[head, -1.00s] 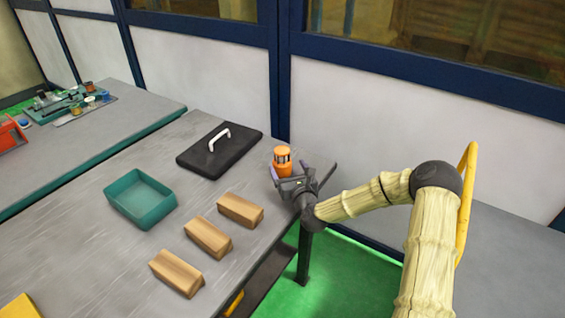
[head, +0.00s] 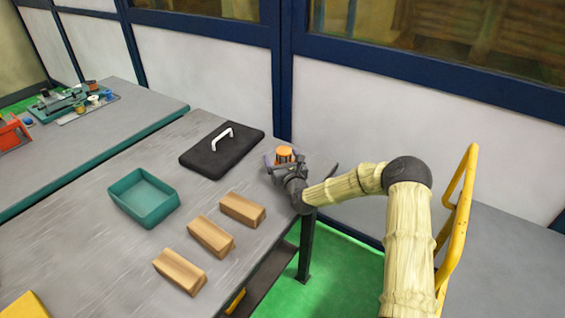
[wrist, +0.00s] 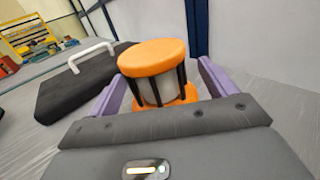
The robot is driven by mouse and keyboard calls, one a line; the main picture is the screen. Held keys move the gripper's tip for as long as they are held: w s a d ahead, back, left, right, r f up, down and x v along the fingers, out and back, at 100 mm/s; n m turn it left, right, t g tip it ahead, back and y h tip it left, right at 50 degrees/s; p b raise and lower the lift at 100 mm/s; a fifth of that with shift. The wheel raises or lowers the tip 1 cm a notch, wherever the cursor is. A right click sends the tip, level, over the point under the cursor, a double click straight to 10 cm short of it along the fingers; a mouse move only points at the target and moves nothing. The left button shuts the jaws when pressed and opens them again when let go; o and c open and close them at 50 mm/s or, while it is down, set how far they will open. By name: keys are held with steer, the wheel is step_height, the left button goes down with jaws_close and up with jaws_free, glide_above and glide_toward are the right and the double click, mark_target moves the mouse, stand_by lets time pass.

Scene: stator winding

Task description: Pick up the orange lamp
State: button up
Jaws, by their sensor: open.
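The orange lamp (head: 284,152) stands upright at the far right corner of the grey table (head: 90,215), partly hidden by my gripper in the head view. In the wrist view the lamp (wrist: 155,70) has an orange cap, dark bars around a pale middle and an orange base. My gripper (head: 283,163) is open, with its purple fingers on either side of the lamp. In the wrist view the fingers of my gripper (wrist: 158,88) flank the lamp, and a gap shows at the right finger.
A black slab with a white handle (head: 207,158) lies left of the lamp. A teal tray (head: 120,203) and three wooden blocks (head: 211,237) are nearer on the table. A yellow rail (head: 458,225) stands at right. A dark blue post (head: 283,70) rises behind the lamp.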

steer(key=shift+w+d, duration=0.15)
steer(key=shift+d, duration=0.05)
steer(key=shift+a, duration=0.15)
steer(key=shift+c, duration=0.2)
steer(key=c, duration=1.1)
steer(key=shift+c, duration=0.2)
step_height(320, 180, up, 10)
steer(key=shift+f+b, duration=0.2)
steer(key=shift+b, duration=0.2)
steer(key=shift+r, duration=0.3)
